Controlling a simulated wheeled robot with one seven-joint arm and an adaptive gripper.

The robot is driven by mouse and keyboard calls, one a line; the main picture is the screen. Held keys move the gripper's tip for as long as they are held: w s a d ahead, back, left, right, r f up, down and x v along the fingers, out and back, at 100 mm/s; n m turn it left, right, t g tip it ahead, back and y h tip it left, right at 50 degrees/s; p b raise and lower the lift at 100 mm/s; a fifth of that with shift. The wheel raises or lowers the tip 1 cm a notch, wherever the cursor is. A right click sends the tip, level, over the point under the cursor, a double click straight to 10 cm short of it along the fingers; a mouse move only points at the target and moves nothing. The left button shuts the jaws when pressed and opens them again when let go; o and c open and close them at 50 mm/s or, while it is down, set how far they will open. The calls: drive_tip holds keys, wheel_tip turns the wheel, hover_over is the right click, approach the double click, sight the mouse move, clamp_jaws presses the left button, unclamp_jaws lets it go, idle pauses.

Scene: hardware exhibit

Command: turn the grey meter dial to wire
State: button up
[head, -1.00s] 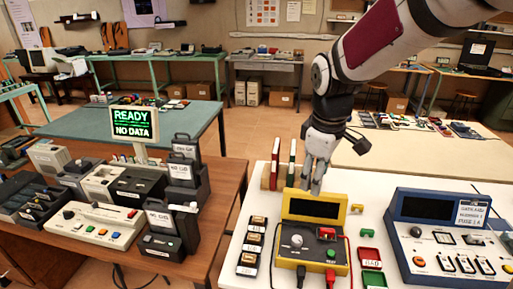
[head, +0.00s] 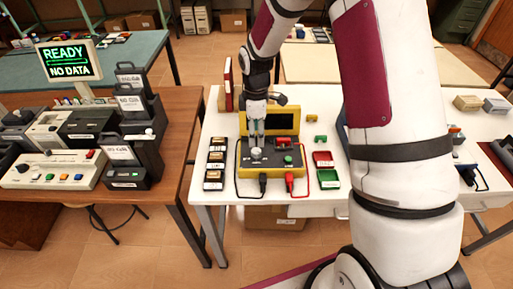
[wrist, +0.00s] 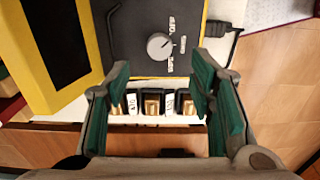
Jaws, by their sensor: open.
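The grey dial (head: 256,153) is a round knob on the dark face of the yellow-edged meter (head: 291,170). In the wrist view the dial (wrist: 160,46) has small white labels around its right side, too small to read surely. My gripper (head: 256,141) points down at the dial, very close to it in the head view; contact cannot be told. In the wrist view my gripper (wrist: 160,72) is open with green-padded fingers apart and nothing between them. The dial shows just beyond the fingertips.
Red and black plugs (head: 291,182) with cables sit at the meter's front. Small labelled blocks (head: 214,165) stand in a column left of it. Red and green trays (head: 326,168) lie to its right. A red book (head: 228,84) stands behind. White table top is clear between them.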

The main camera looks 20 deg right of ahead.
sight(256, 150)
wheel_tip(256, 150, down, 8)
drive_tip(key=shift+r+p, duration=0.15)
drive_tip(key=shift+p, duration=0.15)
drive_tip(key=c, duration=1.2)
